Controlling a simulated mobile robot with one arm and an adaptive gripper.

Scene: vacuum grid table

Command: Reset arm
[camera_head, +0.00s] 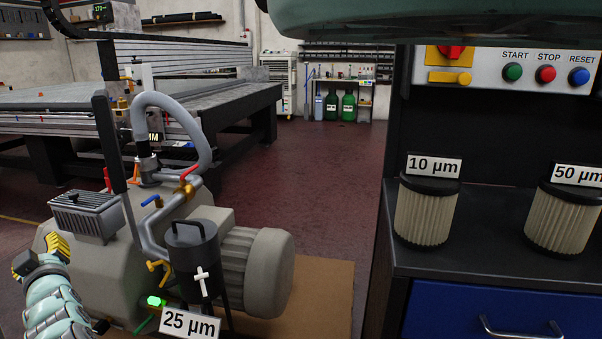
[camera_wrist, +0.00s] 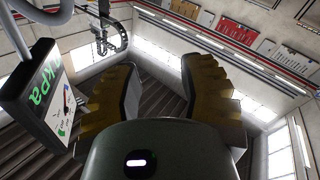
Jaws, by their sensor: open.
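My gripper (camera_head: 42,257) is at the lower left of the head view, with yellow-padded dark fingers, in front of the grey vacuum pump (camera_head: 85,275). In the wrist view my gripper (camera_wrist: 160,85) has its two yellow-brown fingers spread apart with nothing between them. The wrist camera looks up towards the high walls and windows of the hall. The pump carries a black canister (camera_head: 193,262) with a white cross-shaped mark, and a "25 µm" label (camera_head: 190,322) in front. I cannot tell the exact gap between my gripper and the pump.
Filters marked 10 µm (camera_head: 426,218) and 50 µm (camera_head: 563,218) stand on the dark bench at right, below a START/STOP/RESET panel (camera_head: 525,72). The grid table (camera_head: 215,97) stands behind; floor beyond the pump is clear.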

